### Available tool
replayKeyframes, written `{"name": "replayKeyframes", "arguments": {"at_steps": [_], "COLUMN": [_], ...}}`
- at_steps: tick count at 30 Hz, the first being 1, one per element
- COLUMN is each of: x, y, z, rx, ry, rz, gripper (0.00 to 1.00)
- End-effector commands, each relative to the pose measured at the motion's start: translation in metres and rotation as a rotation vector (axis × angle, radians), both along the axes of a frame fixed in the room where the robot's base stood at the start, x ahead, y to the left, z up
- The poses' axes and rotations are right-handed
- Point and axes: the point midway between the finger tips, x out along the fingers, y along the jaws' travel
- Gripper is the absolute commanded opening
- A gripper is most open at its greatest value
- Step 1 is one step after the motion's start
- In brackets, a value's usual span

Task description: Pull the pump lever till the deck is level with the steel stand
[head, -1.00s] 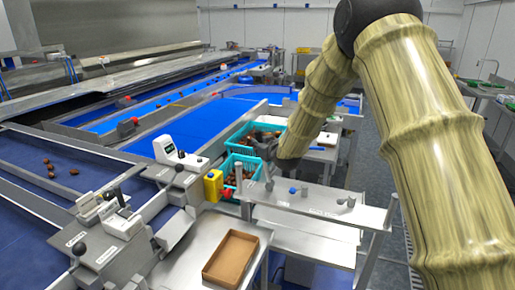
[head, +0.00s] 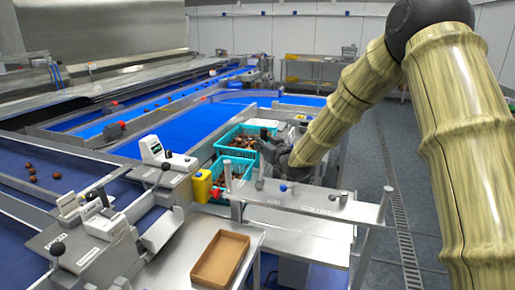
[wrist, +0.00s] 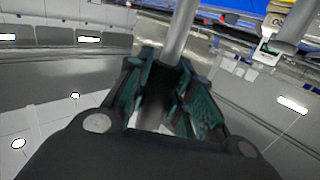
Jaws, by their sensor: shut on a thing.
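The lever's lower end is hidden by the fingers. The deck cannot be clearly told apart; teal crates (head: 222,151) of dates stand where the arm reaches. A steel stand (head: 345,212) with a shelf and posts is in front of the gripper.
A brown tray (head: 197,277) lies on a steel table at the front. A yellow box (head: 201,187) with a red knob stands left of the stand. Blue conveyors (head: 180,130) fill the left and back.

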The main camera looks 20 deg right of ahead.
Motion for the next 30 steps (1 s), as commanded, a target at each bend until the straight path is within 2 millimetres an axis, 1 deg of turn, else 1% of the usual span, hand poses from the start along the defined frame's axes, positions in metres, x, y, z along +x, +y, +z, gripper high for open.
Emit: {"name": "replayKeyframes", "arguments": {"at_steps": [1, 4, 13, 18, 24, 27, 30], "x": [-0.002, -0.004, -0.004, 0.003, 0.014, 0.016, 0.016], "y": [-0.003, -0.006, -0.005, 0.007, 0.023, 0.027, 0.027], "z": [-0.005, -0.003, -0.001, 0.003, 0.002, 0.0, -0.002], "rx": [0.012, 0.029, 0.027, -0.033, -0.115, -0.135, -0.131], "ry": [-0.007, -0.018, -0.017, 0.021, 0.075, 0.089, 0.087], "rz": [-0.001, 0.0, 0.001, 0.003, 0.004, 0.004, 0.005], "gripper": [0.0, 0.0, 0.0, 0.0, 0.0, 0.0, 0.0]}}
